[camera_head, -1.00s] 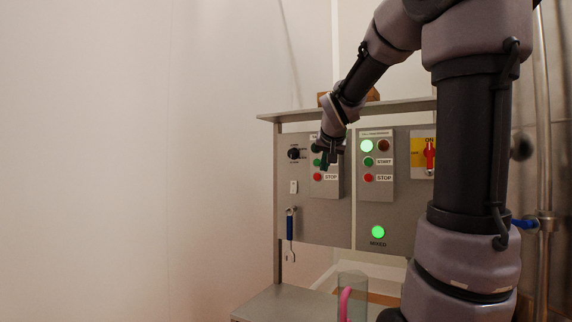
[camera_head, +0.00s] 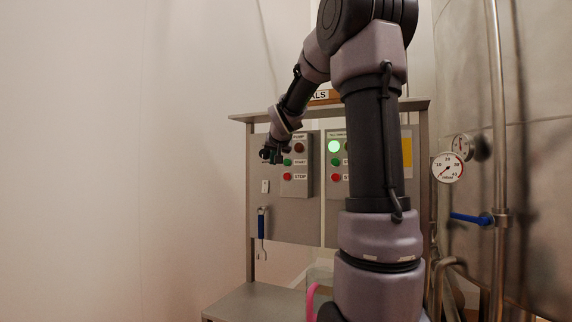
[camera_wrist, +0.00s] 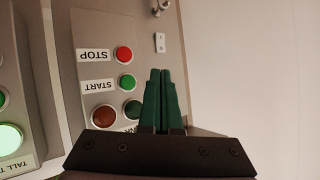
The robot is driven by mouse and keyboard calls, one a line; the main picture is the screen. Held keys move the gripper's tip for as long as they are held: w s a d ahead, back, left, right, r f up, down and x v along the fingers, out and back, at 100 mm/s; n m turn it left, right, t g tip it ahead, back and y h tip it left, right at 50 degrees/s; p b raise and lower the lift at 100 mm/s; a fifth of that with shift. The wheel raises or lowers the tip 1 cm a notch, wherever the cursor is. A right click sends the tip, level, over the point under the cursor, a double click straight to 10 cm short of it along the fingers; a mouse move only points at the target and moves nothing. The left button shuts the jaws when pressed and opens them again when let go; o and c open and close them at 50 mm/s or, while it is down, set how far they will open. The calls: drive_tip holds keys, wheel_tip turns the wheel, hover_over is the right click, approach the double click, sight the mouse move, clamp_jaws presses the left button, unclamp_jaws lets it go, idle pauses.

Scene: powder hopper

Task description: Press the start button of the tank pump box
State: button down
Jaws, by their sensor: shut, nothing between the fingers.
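The left pump box (camera_head: 304,176) is a grey box on the panel; its label reads PUMP in part. Its green start button (camera_head: 287,161) sits above the red stop button (camera_head: 287,176). A brown unlit lamp (camera_head: 299,147) is above them; a dark green lamp (camera_wrist: 132,108) beside it is partly behind my fingers in the wrist view. My gripper (camera_head: 268,156) is shut and empty, left of the start button and in front of the panel. In the upside-down wrist view, the start button (camera_wrist: 127,82) is left of my fingertips (camera_wrist: 160,71), apart from them in the picture.
A second box with a lit green lamp (camera_head: 334,146) is right of it, partly hidden by my arm. A blue-handled tool (camera_head: 261,222) hangs below left. A steel tank with a gauge (camera_head: 447,167) and a blue-handled valve (camera_head: 470,218) stands right. A wall fills the left.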

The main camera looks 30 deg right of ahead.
drive_tip(key=w+d, duration=0.4)
drive_tip(key=d, duration=0.1)
drive_tip(key=shift+w+d, duration=0.2)
drive_tip(key=shift+d, duration=0.2)
drive_tip(key=shift+w+d, duration=0.1)
idle(1.8)
drive_tip(key=shift+w+d, duration=0.15)
drive_tip(key=shift+d, duration=0.05)
drive_tip(key=shift+w+d, duration=0.25)
drive_tip(key=shift+d, duration=0.05)
idle(0.7)
idle(0.3)
drive_tip(key=shift+s+a, duration=0.5)
drive_tip(key=shift+a, duration=0.1)
drive_tip(key=shift+s+a, duration=0.8)
drive_tip(key=shift+a, duration=0.2)
drive_tip(key=shift+s+a, duration=0.75)
drive_tip(key=shift+a, duration=0.25)
